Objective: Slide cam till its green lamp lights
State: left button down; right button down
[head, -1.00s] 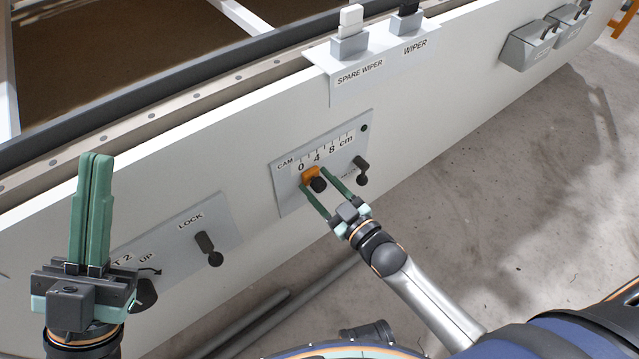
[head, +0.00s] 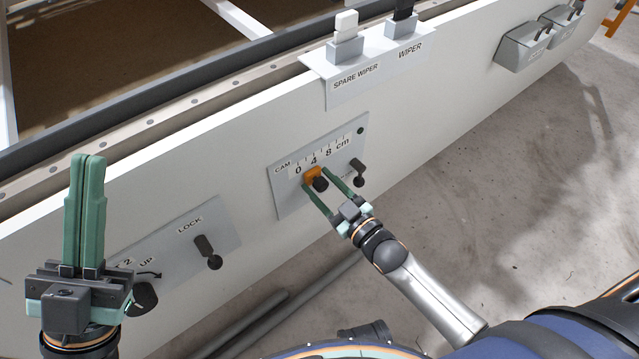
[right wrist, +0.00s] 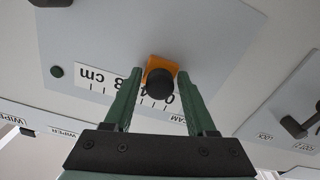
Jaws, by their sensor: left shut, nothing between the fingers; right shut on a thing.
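The cam slider, an orange block (head: 312,174) with a black knob (head: 320,184), sits just below the 4 mark of the cm scale (head: 321,155) on the grey CAM plate (head: 285,205). My right gripper (head: 315,178) is shut on the slider, one green finger on each side. The right wrist view shows the orange block (right wrist: 161,66) and black knob (right wrist: 160,84) between the fingers. The lamp (head: 360,130) at the plate's upper right corner is dark; in the right wrist view the lamp (right wrist: 57,71) looks dull green, unlit. My left gripper (head: 87,158) is shut and empty, pointing up.
A black lever (head: 359,174) stands on the plate right of the slider, near a finger. The LOCK lever (head: 207,250) is on a plate to the left. The spare wiper (head: 345,32) and wiper (head: 404,18) holders stand above on the panel edge.

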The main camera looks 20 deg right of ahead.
jog(key=c, duration=0.5)
grip_release()
pick_arm(q)
notch_tip(320, 180, up, 3)
jog(key=p, duration=0.3)
jog(key=shift+a+r+m, duration=0.1)
jog(key=shift+a+m, duration=0.05)
jog(key=shift+m, duration=0.15)
pick_arm(e)
jog(key=v, duration=1.2)
jog(key=shift+s, duration=0.2)
jog(key=shift+r, duration=0.1)
